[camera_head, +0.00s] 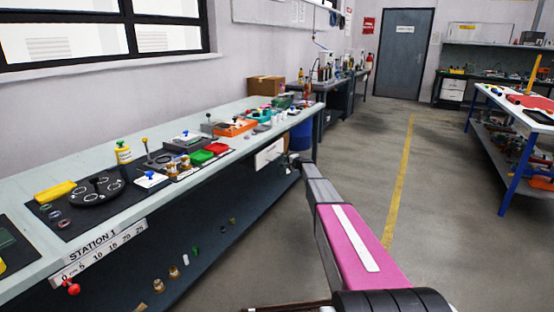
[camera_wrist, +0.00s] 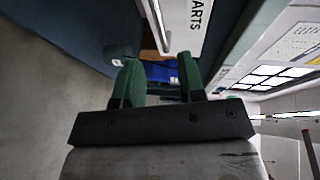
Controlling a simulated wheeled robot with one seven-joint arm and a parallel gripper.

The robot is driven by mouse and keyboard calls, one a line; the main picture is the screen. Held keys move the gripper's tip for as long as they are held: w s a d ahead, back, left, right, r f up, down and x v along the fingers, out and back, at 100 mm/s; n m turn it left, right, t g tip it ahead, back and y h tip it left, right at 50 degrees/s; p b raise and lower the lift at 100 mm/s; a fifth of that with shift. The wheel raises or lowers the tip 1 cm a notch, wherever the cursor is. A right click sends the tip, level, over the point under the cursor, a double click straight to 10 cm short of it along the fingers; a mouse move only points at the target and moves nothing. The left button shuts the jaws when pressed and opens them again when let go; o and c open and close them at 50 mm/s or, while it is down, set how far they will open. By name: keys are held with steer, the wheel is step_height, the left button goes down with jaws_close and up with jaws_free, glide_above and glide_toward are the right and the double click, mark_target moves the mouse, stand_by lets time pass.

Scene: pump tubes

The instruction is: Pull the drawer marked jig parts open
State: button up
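The white drawer (camera_head: 268,155) is under the far end of the long workbench. The rest of the label is out of frame. A thin bar handle (camera_wrist: 155,24) runs along the front's left side. My gripper (camera_wrist: 157,62) has two green fingers standing apart, with the handle's near end ahead of the gap. I see no contact with the handle. In the head view my gripper (camera_head: 288,161) is small beside the drawer's right edge. The drawer looks shut or nearly so.
The workbench (camera_head: 148,222) runs along the left wall, with trays, bottles and parts on it. A blue bin (camera_head: 301,136) stands beyond the drawer. Open floor (camera_head: 365,165) with a yellow line lies to the right. A blue-legged table (camera_head: 507,150) stands at far right.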

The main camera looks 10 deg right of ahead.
steer(key=x, duration=0.9)
steer(key=shift+w+a+f, duration=0.15)
steer(key=shift+w+a, duration=0.1)
steer(key=shift+w, duration=0.05)
steer(key=shift+s, duration=0.1)
jaws_close()
